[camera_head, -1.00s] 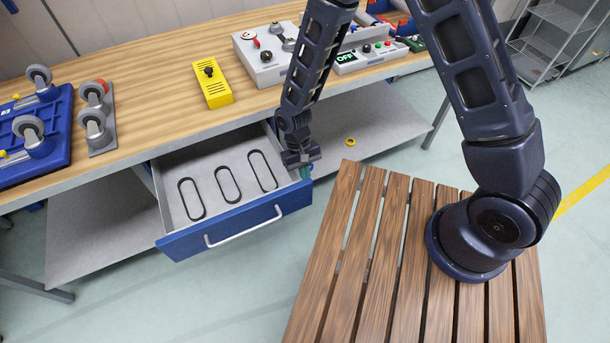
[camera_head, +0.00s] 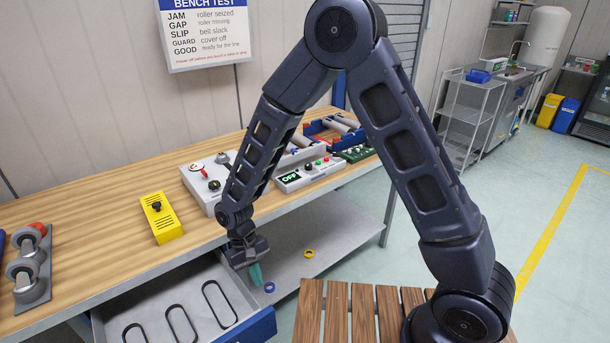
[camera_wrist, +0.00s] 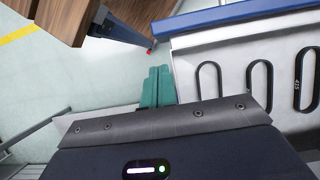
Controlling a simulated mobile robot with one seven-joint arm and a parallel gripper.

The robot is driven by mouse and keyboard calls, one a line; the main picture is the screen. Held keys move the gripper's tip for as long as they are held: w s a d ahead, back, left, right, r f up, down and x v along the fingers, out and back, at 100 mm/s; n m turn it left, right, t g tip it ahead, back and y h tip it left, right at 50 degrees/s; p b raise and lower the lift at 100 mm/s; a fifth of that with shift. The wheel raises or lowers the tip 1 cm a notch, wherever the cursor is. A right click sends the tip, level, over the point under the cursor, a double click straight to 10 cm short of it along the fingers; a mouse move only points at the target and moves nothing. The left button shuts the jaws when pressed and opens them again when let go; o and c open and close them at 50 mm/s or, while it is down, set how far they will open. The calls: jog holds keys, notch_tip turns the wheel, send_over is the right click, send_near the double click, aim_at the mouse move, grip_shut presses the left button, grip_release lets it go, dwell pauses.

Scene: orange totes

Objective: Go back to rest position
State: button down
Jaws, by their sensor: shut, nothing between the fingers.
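My gripper (camera_head: 256,275) hangs at the right end of the open drawer (camera_head: 262,325), in front of the workbench. Its teal fingers are together with nothing between them. In the wrist view the teal fingers (camera_wrist: 158,88) are side by side, over the pale floor beside the drawer (camera_wrist: 245,55). My arm is bent, with its elbow high in the head view. The drawer holds several black oval outlines and no loose object that I can see.
A yellow ring (camera_head: 309,253) and a blue ring (camera_head: 269,287) lie below. The slatted wooden platform (camera_head: 335,315) is at the front.

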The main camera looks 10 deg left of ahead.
jog(key=w+d+r+m+t+y, duration=0.1)
jog(key=w+d+r, duration=0.3)
jog(key=w+r, duration=0.2)
jog(key=w+d+r+m+y, duration=0.1)
jog(key=w+d+r, duration=0.4)
jog(key=w+r, duration=0.2)
jog(key=w+d+r+m+t+y, duration=0.1)
jog(key=w+d+r, duration=0.2)
jog(key=d+r, duration=0.3)
jog(key=w+d+r+m+t, duration=0.1)
jog(key=w+d+r, duration=0.25)
jog(key=d, duration=0.35)
jog(key=s+d+r+m+t, duration=0.1)
jog(key=s+d+r, duration=0.2)
jog(key=d, duration=0.5)
jog(key=s+d+r+m+t, duration=0.2)
jog(key=d+r, duration=0.3)
jog(key=d, duration=0.4)
jog(key=s+d+r+m+t, duration=0.1)
jog(key=s+d+r, duration=0.3)
jog(key=d, duration=0.5)
jog(key=shift+s+d+r+m+t, duration=0.2)
jog(key=shift+r+m+t, duration=0.2)
jog(key=shift+r+m, duration=0.15)
jog(key=c, duration=2.1)
grip_release()
